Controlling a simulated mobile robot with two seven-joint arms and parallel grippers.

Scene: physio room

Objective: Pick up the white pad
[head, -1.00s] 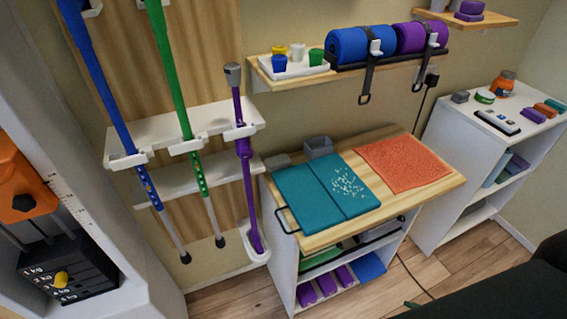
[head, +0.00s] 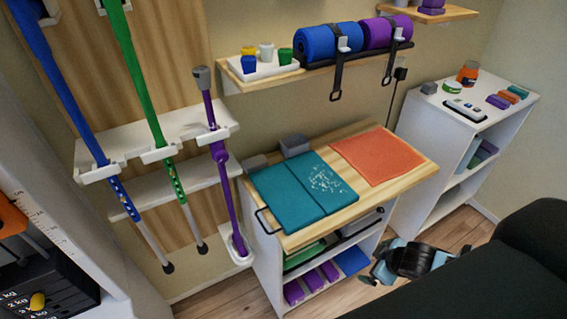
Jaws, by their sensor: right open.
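I cannot make out a plain white pad for certain. A small white flat item with dark and blue marks (head: 465,110) lies on top of the white shelf unit at the right. My right gripper (head: 379,264), black and light blue, is low in front of the wooden-topped cabinet, at the lower right. It is open and empty, clear of the cabinet top and the white item. My left gripper is out of view.
The cabinet top (head: 408,185) holds a folded teal mat (head: 285,190), an orange mat (head: 377,155) and grey boxes. A wall shelf above carries a white tray (head: 270,71) and rolled mats. Crutches hang at the left. A black padded surface (head: 480,275) fills the lower right.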

